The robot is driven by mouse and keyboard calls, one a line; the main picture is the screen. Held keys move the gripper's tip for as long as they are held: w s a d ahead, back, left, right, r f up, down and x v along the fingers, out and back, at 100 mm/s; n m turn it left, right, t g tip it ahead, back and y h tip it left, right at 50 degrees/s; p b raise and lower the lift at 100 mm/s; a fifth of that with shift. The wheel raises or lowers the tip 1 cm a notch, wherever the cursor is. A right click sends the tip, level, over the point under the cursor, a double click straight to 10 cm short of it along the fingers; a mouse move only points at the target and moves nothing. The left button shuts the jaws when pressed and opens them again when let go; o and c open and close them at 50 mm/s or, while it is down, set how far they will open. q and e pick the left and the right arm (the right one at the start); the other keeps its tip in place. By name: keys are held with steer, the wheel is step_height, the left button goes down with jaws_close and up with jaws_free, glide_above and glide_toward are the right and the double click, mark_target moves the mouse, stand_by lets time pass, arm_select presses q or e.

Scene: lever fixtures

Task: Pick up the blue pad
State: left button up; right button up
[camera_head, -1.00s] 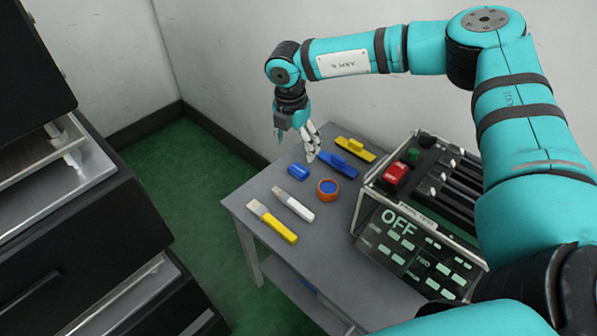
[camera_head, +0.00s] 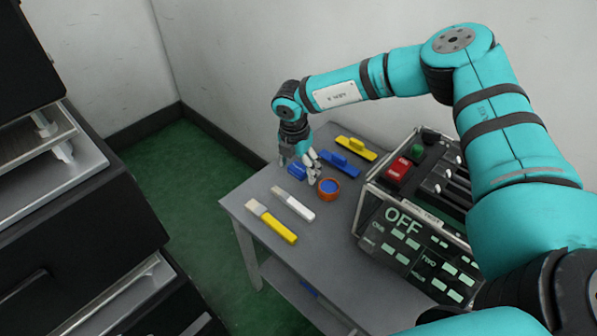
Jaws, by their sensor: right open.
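A small blue block (camera_head: 297,173), which looks like the blue pad, lies on the grey table near its far left edge. My right gripper (camera_head: 300,165) points down right over it, with its fingers partly covering the block. The gripper is open. I cannot tell whether the fingers touch the block. My left gripper is not in view.
Close to the right of the gripper are an orange round dish (camera_head: 328,189) with a blue inside and a blue bar (camera_head: 340,166). A yellow bar (camera_head: 356,149), a white tool (camera_head: 294,204) and a yellow tool (camera_head: 271,223) also lie on the grey table (camera_head: 315,235). A lever panel (camera_head: 415,245) stands at right.

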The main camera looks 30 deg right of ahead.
mark_target(299, 167)
steer(key=c, duration=0.8)
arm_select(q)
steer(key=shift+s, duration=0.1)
arm_select(e)
steer(key=shift+r, duration=0.15)
steer(key=shift+r, duration=0.2)
step_height(299, 167, up, 3)
steer(key=shift+f+p, duration=0.1)
steer(key=shift+p, duration=0.5)
steer(key=s, duration=0.3)
steer(key=shift+s+a+r+p, duration=0.1)
steer(key=shift+a+r+p, duration=0.15)
steer(key=shift+a+p, duration=0.05)
steer(key=s, duration=0.3)
steer(key=s+a, duration=0.1)
steer(key=s, duration=0.3)
steer(key=s+a+r+p, duration=0.1)
steer(key=s, duration=0.3)
steer(key=shift+s, duration=0.1)
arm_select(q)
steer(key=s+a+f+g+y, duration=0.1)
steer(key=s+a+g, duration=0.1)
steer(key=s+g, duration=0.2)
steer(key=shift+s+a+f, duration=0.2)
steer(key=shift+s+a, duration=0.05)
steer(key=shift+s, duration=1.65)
arm_select(e)
steer(key=shift+s+a, duration=0.2)
steer(key=shift+s, duration=0.5)
